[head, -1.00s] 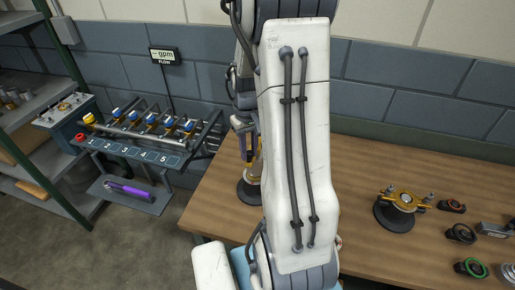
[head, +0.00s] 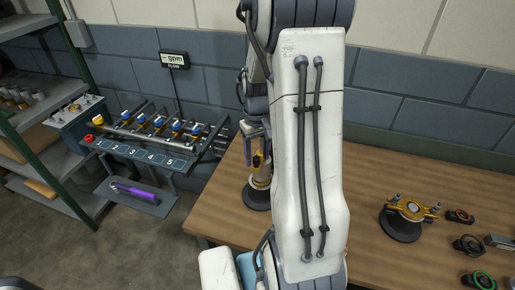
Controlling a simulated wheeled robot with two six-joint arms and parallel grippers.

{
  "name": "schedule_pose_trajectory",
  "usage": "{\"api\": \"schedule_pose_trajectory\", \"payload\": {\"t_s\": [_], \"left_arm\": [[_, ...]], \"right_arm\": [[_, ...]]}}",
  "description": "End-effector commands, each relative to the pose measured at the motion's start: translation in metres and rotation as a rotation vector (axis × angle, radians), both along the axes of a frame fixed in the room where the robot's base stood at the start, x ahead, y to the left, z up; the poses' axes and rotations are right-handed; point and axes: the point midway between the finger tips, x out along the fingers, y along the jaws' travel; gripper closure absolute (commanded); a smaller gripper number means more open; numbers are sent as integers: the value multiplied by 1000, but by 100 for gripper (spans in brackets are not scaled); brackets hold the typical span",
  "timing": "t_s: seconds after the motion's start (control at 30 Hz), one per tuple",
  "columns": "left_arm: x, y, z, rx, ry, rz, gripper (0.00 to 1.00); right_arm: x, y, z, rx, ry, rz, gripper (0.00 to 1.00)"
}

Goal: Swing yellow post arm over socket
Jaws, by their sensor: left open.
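A casing part (head: 258,183) with a pale body stands upright on a round dark base on the wooden table, left of the big white arm link. A dark and yellow piece shows at its top. My left gripper (head: 257,158) is open, with its fingers pointing down around or just in front of that top piece; I cannot tell whether they touch it. The arm link hides the area to the right. A second round dark base with a yellow bracket (head: 412,209) and upright metal posts stands at the right of the table. My right gripper is not in view.
Several small dark round parts (head: 468,244) lie at the table's right edge. Metal shelves stand far left. The table (head: 370,180) between the two bases looks clear.

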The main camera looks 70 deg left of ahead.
Motion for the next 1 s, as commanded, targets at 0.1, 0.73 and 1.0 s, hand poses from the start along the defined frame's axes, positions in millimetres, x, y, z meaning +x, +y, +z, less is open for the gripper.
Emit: {"api": "schedule_pose_trajectory", "payload": {"t_s": [0.1,0.73,1.0], "left_arm": [[0,2,13,6,-1,0,43],[0,0,103,1,-1,-1,43],[0,0,103,1,-1,-1,43]], "right_arm": [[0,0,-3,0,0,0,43],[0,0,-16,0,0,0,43],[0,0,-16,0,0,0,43]]}}
